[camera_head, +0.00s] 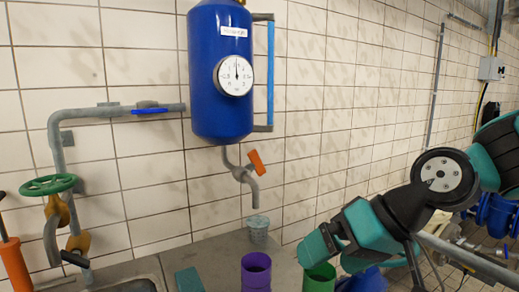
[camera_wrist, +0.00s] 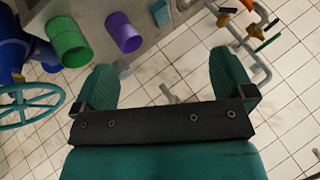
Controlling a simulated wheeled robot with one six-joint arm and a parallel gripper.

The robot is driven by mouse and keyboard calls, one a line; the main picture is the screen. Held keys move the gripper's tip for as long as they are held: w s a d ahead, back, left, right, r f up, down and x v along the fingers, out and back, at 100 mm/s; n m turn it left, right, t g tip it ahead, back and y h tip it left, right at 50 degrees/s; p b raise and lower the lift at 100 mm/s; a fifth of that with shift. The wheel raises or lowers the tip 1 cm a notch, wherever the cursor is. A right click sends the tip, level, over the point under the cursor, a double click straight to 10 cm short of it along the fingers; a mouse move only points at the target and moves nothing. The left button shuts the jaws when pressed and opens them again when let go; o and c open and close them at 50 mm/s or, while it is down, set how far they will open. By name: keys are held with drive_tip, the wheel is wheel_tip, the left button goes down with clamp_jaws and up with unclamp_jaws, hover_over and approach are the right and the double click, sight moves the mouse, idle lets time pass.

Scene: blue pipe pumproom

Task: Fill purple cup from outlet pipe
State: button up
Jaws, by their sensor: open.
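The purple cup (camera_head: 256,272) stands upright on the grey counter below and in front of the outlet pipe. It also shows in the wrist view (camera_wrist: 124,36), beyond the fingers and apart from them. The grey outlet pipe (camera_head: 243,174) curves down from the blue tank, with an orange handle (camera_head: 256,162) on it. A small grey-green cup (camera_head: 257,228) is under the pipe's mouth. No water stream shows. My gripper (camera_head: 322,246) is to the right of the purple cup and higher. In the wrist view it (camera_wrist: 163,78) is open and empty.
A green cup (camera_head: 320,277) stands right of the purple cup, close below my gripper. A teal block (camera_head: 188,280) lies on the counter (camera_head: 205,255) at left. The blue tank (camera_head: 217,70) hangs on the tiled wall. Pipework with a green handwheel (camera_head: 49,184) is at far left.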

drive_tip(key=w+a+r+m+t+y+p, duration=0.1)
drive_tip(key=w+r+m+t+y+p, duration=0.3)
drive_tip(key=w, duration=0.8)
drive_tip(key=m+t+y+p, duration=0.1)
drive_tip(key=m+t+p, duration=0.1)
drive_tip(key=m+t, duration=0.1)
approach(261, 161)
drive_tip(key=p+x, duration=0.7)
drive_tip(key=x, duration=0.3)
drive_tip(key=shift+w+a+f, duration=0.1)
drive_tip(key=shift+a, duration=0.1)
